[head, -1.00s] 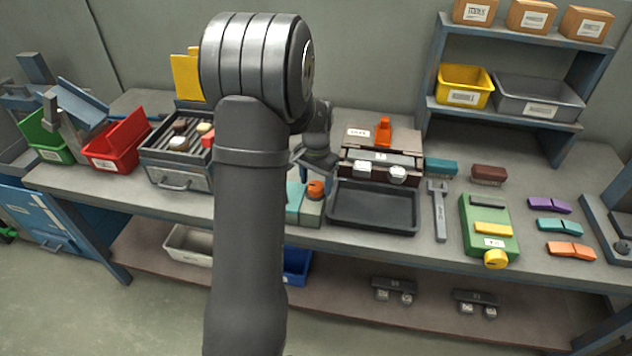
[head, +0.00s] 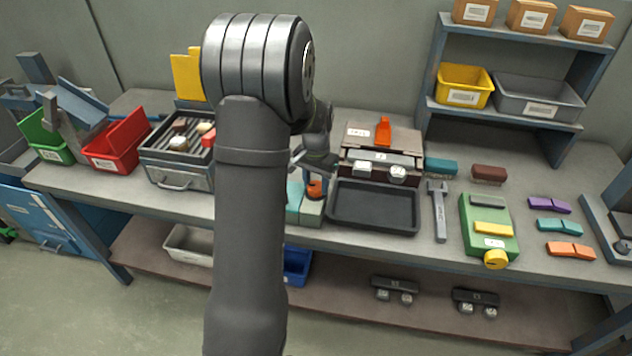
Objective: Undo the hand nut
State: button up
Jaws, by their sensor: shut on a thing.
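The orange hand nut (head: 314,191) sits on top of a small block fixture with a teal part (head: 294,200) and a grey-green part (head: 311,211), near the middle of the bench. My gripper (head: 315,180) comes down over the nut from above and is shut on it. The arm's large dark link hides the area to the left of the fixture. The fingertips are small and partly covered, so their exact hold on the nut is hard to see.
A black tray (head: 373,229) lies just right of the fixture. Behind it stands a brown-lidded device (head: 385,136) with an orange lever (head: 383,130). A wrench (head: 439,215) and a green box (head: 475,234) lie further right. A grey slatted box (head: 179,179) stands left.

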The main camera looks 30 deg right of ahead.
aim_at(316, 185)
jog(key=n, duration=0.8)
jog(key=shift+n, duration=0.3)
jog(key=n, duration=0.4)
jog(key=shift+n, duration=0.3)
jog(key=shift+r+n, duration=0.1)
jog(key=shift+n, duration=1.8)
jog(key=o, duration=1)
notch_tip(316, 185, up, 17)
jog(key=shift+r, duration=0.2)
